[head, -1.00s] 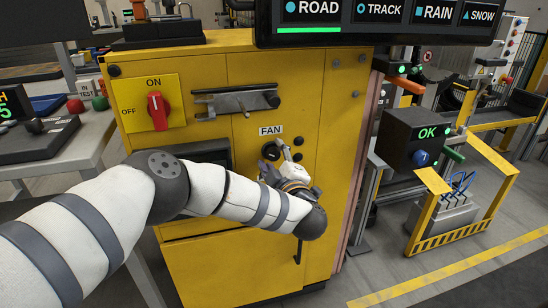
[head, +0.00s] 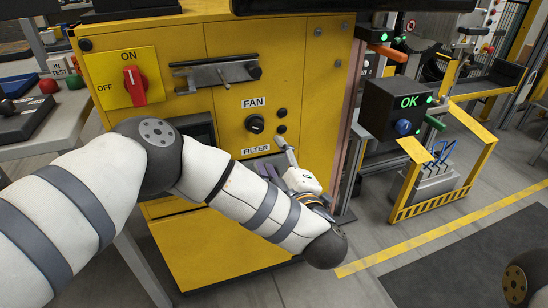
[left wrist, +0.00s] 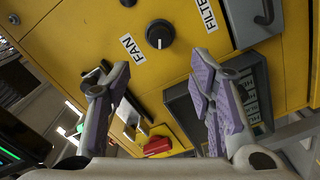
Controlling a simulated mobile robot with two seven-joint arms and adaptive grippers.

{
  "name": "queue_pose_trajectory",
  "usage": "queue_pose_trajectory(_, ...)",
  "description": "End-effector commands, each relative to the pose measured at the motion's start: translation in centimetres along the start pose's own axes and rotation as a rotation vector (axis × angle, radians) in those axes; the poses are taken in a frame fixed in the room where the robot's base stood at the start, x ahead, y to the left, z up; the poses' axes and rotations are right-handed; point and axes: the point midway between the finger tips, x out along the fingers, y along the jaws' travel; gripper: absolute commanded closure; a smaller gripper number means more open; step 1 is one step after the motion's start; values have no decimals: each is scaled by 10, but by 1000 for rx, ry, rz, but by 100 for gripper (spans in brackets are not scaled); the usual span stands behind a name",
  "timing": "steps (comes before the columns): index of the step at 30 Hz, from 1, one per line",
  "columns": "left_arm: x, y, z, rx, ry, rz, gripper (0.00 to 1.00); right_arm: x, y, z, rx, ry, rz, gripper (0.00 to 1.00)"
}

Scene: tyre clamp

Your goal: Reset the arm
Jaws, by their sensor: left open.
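My left arm (head: 235,185) reaches in from the left across the front of a yellow cabinet (head: 225,262). My left gripper (head: 272,158) is open and empty, in front of the cabinet by the FILTER label (head: 255,150). It is below and apart from the black FAN knob (head: 254,124). In the left wrist view, the two lilac-padded fingers (left wrist: 160,88) stand wide apart with nothing between them. The FAN knob (left wrist: 160,34) shows beyond them, clear of both fingers. My right gripper is not in view.
A red ON/OFF switch (head: 134,86) and a metal sliding bolt (head: 215,73) are on the cabinet's upper front. A dark box with a green OK display (head: 398,108) stands to the right. A grey table (head: 40,135) stands at the left.

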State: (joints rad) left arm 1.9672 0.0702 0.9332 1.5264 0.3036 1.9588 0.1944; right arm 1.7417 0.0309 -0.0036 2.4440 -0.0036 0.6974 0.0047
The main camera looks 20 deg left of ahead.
Motion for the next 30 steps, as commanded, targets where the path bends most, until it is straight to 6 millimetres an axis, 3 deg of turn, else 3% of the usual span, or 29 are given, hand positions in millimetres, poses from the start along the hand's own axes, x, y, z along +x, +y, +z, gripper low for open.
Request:
queue_pose_trajectory(2, -2, -2, 3, 11, -19, 3, 51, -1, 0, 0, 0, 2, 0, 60)
queue_pose_trajectory(5, -23, -21, 26, 124, -200, 31, 51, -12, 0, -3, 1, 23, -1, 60)
queue_pose_trajectory(8, -77, -78, 53, 353, -541, 42, 51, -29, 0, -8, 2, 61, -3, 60)
queue_pose_trajectory(11, -141, -153, 48, 588, -867, -2, 51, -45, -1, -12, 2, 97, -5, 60)
queue_pose_trajectory(14, -203, -222, 11, 791, -1144, -88, 51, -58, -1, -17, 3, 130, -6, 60)
queue_pose_trajectory(15, -226, -246, -12, 864, -1244, -134, 51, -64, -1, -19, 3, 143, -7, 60)
queue_pose_trajectory(19, -294, -303, -99, 1062, -1530, -305, 51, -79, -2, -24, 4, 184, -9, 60)
queue_pose_trajectory(21, -322, -320, -145, 1136, -1648, -397, 51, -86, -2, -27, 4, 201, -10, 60)
queue_pose_trajectory(24, -350, -330, -195, 1200, -1764, -506, 51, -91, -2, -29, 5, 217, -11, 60)
queue_pose_trajectory(27, -365, -334, -222, 1228, -1827, -568, 51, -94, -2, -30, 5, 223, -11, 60)
queue_pose_trajectory(30, -370, -336, -229, 1235, -1845, -586, 51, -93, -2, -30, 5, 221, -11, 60)
